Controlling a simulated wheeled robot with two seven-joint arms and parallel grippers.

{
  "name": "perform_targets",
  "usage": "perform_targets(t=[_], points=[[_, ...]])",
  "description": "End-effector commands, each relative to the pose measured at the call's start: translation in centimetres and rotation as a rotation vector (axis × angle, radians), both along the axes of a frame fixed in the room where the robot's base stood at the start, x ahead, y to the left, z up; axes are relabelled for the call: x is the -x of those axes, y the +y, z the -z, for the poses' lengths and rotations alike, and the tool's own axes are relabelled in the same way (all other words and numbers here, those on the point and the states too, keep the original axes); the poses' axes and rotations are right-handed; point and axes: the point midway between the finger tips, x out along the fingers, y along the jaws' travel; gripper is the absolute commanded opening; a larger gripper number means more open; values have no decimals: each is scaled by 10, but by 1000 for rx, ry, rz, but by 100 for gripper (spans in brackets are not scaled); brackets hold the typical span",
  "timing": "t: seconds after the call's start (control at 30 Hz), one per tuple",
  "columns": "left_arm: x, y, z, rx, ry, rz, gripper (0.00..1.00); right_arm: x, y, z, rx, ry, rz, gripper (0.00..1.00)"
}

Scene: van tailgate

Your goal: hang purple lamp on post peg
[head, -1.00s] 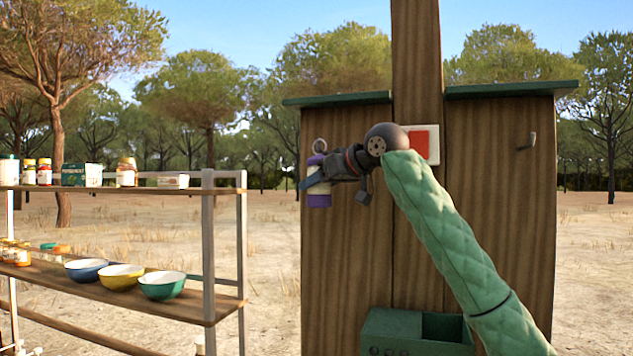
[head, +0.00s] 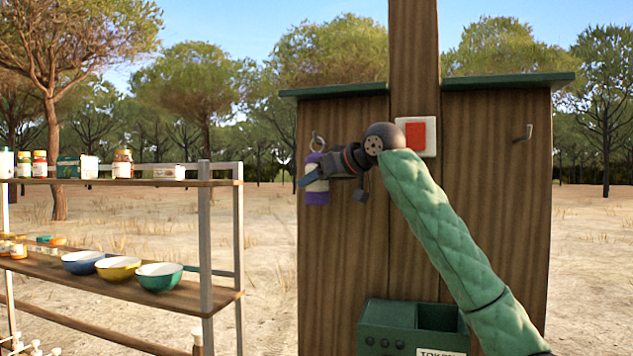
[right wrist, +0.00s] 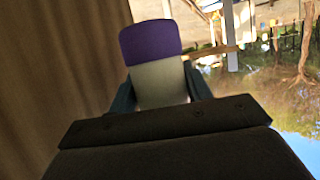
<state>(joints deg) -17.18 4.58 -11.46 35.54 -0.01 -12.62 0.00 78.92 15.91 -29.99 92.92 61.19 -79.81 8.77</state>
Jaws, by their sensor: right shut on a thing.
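The purple lamp (head: 317,197) has purple ends, a pale middle and a wire ring (head: 318,143) on top. It hangs nearly upright in front of the left board of the wooden post. My right gripper (head: 312,181) is shut on its pale middle. The right wrist view also shows the lamp's purple end (right wrist: 150,41) and pale body between the fingers. A small grey peg tip seems to show at the ring; I cannot tell whether the ring is around it. Another peg (head: 524,134) on the right board is empty. My left gripper is out of view.
The post (head: 415,45) carries a white plate with a red square (head: 416,136). Green ledges top both boards. A green box (head: 388,318) sits low in front. A shelf rack (head: 205,255) with jars and bowls stands left, with a gap between.

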Motion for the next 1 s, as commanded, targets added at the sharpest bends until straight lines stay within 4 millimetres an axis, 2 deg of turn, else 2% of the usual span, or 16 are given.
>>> perform_targets(t=[0.17, 0.2, 0.3, 0.67, 1.0], points=[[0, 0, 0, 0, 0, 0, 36, 0, 0, 0, -1, -1, 0, 20], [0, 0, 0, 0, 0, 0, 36, 0, 0, 0, -1, -1, 0, 55], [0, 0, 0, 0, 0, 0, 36, 0, 0, 0, -1, -1, 0, 74], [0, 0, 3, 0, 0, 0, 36, 2, -2, 0, -1, -1, 0, 74], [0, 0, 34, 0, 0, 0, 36, 29, -32, -14, -1, -2, 1, 74]])
